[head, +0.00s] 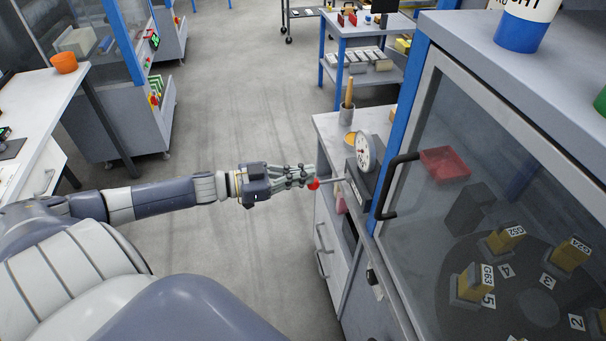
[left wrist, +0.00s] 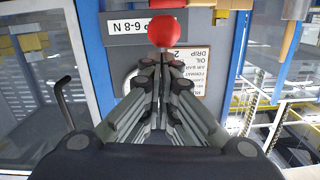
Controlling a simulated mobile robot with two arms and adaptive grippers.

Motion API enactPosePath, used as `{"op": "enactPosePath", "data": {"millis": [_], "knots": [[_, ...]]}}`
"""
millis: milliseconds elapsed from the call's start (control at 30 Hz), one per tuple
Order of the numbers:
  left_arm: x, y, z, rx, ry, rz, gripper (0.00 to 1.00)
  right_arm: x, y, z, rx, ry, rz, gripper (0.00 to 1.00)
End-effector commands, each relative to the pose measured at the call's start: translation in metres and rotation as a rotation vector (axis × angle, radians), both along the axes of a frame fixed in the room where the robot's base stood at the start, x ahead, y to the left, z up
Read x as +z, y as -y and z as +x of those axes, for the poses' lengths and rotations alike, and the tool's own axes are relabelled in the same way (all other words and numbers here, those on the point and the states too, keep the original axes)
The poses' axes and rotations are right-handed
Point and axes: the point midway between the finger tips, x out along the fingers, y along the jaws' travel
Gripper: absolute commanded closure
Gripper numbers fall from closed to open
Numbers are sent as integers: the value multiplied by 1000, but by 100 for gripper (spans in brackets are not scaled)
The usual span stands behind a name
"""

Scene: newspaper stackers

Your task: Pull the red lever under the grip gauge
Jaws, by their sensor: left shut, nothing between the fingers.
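The red lever's ball knob (head: 313,184) sits at the end of a thin rod (head: 333,181) that sticks out leftward from the grip gauge's base. The round white dial of the grip gauge (head: 366,153) stands on the grey bench, above the rod. My left gripper (head: 308,178) is shut and empty, with its fingertips right at the red knob. In the left wrist view the red knob (left wrist: 163,31) shows just beyond the closed fingertips (left wrist: 163,62). I cannot tell whether they touch. My right gripper is not in view.
A glass-fronted cabinet with a black handle (head: 397,187) stands right of the gauge. A cup with a wooden-handled tool (head: 348,108) stands behind it. A printed label (left wrist: 150,27) shows behind the knob. The floor left of the bench is clear.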

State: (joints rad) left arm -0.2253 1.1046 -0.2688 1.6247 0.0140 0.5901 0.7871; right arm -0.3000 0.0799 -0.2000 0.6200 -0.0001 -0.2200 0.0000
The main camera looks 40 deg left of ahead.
Motion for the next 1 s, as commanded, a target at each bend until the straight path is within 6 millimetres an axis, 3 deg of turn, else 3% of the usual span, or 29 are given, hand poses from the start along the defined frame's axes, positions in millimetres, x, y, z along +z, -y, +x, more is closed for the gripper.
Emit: {"op": "enactPosePath", "data": {"millis": [767, 1000], "knots": [[-14, -1, -1, 1, 67, -58, 100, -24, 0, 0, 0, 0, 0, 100], [-26, -2, -1, 4, 114, -100, 100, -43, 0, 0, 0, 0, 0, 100]]}}
